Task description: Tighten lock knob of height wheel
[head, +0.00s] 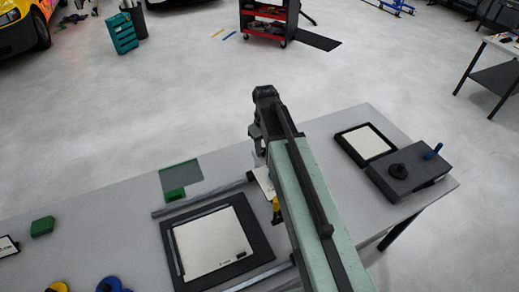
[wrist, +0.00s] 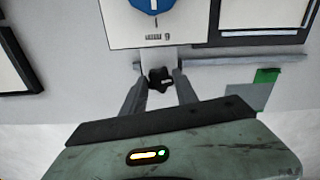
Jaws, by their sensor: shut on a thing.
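The black lobed lock knob (wrist: 159,80) shows in the wrist view, just below a white plate (wrist: 188,33) with the blue height wheel (wrist: 152,4) on it. The wheel is cut off by the top edge. My gripper (wrist: 160,87) is shut on the knob, one finger on each side of it. In the head view my arm hides the knob and the wheel. Only part of the white plate (head: 262,180) shows there, left of my arm.
A black-framed white panel (head: 210,243) lies left of my arm. A dark box (head: 408,180) with a blue lever and a black tray (head: 341,137) stand to the right.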

